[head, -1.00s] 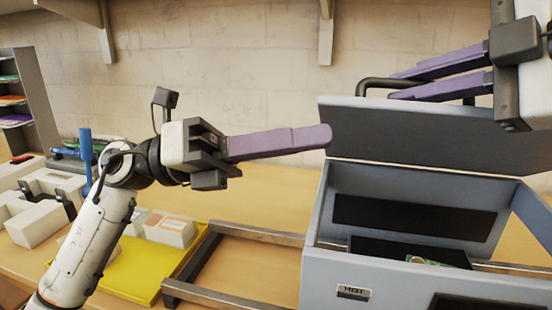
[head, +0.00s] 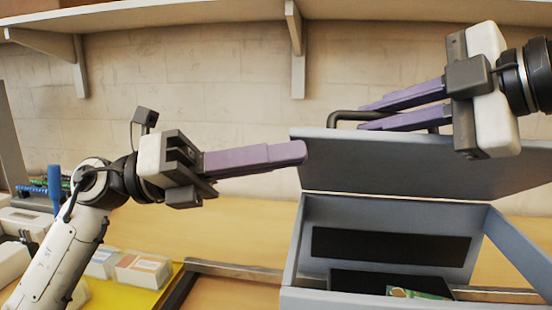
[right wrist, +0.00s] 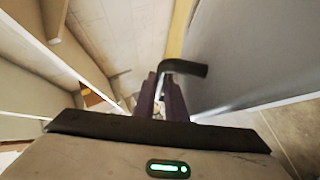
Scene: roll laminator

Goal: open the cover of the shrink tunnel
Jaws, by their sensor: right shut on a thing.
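The shrink tunnel (head: 292,297) is the blue-grey box at the right of the head view. Its cover (head: 420,168) stands raised at the back, so the box is open on top and its inside shows. The cover's black bar handle (head: 345,117) sticks up behind its top edge, and it shows in the right wrist view (right wrist: 186,68). My right gripper (head: 362,115) is shut on this handle, with its purple fingers on either side of it. My left gripper (head: 304,152) is by the cover's left edge in the picture, its fingers overlapping edge-on; it holds nothing visible.
Inside the tunnel lies a dark tray (head: 350,282) with a partly seen green item (head: 415,293). A metal rail frame (head: 235,270) runs left from the tunnel. A yellow mat (head: 128,298) with small boxes (head: 142,270) lies left. A wall shelf (head: 200,18) hangs above.

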